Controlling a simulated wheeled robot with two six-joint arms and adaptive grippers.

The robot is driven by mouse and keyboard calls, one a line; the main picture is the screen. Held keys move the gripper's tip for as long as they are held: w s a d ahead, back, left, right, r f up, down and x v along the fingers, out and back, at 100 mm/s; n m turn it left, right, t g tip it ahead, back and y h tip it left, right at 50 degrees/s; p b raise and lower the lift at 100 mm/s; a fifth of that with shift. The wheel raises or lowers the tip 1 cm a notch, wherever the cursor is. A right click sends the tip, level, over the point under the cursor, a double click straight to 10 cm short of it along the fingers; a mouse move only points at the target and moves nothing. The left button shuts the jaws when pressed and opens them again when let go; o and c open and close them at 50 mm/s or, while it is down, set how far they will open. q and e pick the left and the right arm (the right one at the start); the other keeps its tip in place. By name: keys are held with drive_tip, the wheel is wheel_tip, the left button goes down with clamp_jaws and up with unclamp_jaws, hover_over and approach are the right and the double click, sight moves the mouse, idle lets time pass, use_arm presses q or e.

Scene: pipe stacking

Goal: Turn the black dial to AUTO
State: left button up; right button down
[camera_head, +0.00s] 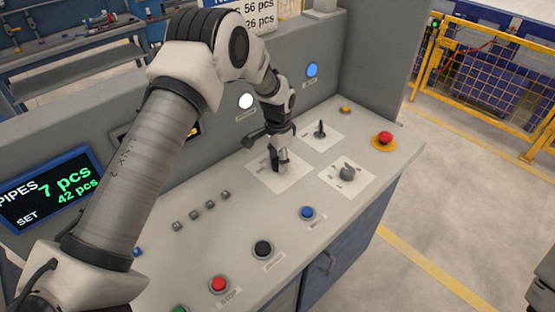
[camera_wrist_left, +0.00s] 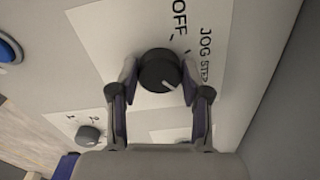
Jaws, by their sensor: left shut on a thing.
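The black dial (camera_wrist_left: 159,70) sits on a white label plate (camera_wrist_left: 95,38) in the left wrist view. The plate reads OFF and JOG STEP; I cannot read AUTO on it. A short white pointer mark shows on the dial's face, toward the lower right. My left gripper (camera_wrist_left: 158,80) has a finger on each side of the dial and is shut on it. In the head view my left gripper (camera_head: 279,165) reaches down onto the white plate (camera_head: 292,180), hiding most of the dial. My right gripper is not in view.
Beside the plate stand a small black lever (camera_head: 320,130) and a grey knob (camera_head: 347,172). A red emergency button (camera_head: 385,138), a blue button (camera_head: 307,212), a black button (camera_head: 263,248) and a red button (camera_head: 219,284) are on the console. A raised back panel (camera_head: 315,42) stands behind.

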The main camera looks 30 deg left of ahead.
use_arm(q)
drive_tip(key=shift+f+m, duration=0.15)
drive_tip(key=shift+m, duration=0.65)
drive_tip(key=o, duration=1.1)
drive_tip(key=shift+d, duration=0.1)
drive_tip(key=shift+o, duration=0.2)
drive_tip(key=shift+w+d, duration=0.1)
drive_tip(key=shift+w, duration=0.1)
wheel_tip(320, 180, up, 12)
drive_tip(key=shift+f, duration=0.1)
